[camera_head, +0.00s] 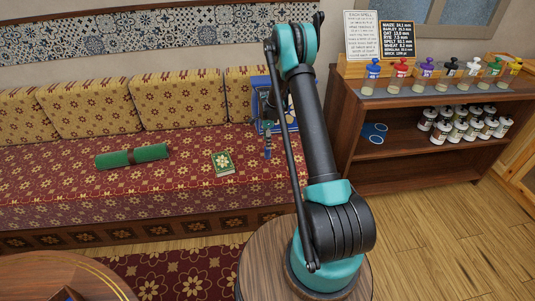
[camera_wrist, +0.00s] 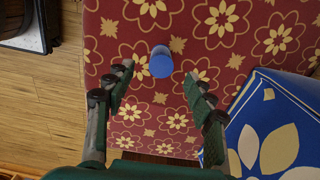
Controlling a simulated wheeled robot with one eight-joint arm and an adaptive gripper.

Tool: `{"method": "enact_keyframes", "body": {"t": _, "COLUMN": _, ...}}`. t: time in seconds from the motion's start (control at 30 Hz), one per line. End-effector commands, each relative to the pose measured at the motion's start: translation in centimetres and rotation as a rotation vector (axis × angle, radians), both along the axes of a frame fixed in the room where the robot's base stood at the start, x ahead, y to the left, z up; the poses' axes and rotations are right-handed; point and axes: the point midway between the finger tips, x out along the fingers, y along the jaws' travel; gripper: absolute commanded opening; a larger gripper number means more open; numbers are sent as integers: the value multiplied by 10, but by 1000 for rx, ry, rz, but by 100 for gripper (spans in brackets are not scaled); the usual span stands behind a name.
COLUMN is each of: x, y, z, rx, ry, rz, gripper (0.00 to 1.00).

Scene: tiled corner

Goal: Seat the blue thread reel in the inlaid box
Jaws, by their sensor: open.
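The blue thread reel (camera_wrist: 161,65) stands on the red patterned seat in the wrist view, seen from above. My gripper (camera_wrist: 160,92) is open, its two fingers spread to either side below the reel in the picture. No contact shows, and nothing is between the fingers. In the head view my arm reaches over the bench, and I cannot make out the reel clearly there. A dark box corner with some blue (camera_head: 66,295) shows at the bottom edge, on a round table; it may be the inlaid box, mostly out of frame.
A blue panel with cream flowers (camera_wrist: 268,135) stands close to my right finger. A wooden shelf (camera_head: 400,180) with several jars stands at the right.

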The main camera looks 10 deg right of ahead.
Motion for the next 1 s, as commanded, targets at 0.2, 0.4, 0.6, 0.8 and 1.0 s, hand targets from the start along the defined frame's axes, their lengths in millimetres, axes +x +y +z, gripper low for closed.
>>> {"method": "enact_keyframes", "body": {"t": 0.2, "x": 0, "y": 0, "z": -15, "rx": 0, "ry": 0, "rz": 0, "gripper": 55}}
{"method": "enact_keyframes", "body": {"t": 0.4, "x": 3, "y": -3, "z": -39, "rx": 0, "ry": 0, "rz": 0, "gripper": 55}}
{"method": "enact_keyframes", "body": {"t": 0.6, "x": 3, "y": -3, "z": -62, "rx": 0, "ry": 0, "rz": 1, "gripper": 55}}
{"method": "enact_keyframes", "body": {"t": 0.8, "x": 3, "y": -3, "z": -65, "rx": 0, "ry": 0, "rz": 0, "gripper": 55}}
{"method": "enact_keyframes", "body": {"t": 1.0, "x": 3, "y": -3, "z": -64, "rx": 0, "ry": 0, "rz": 0, "gripper": 40}}
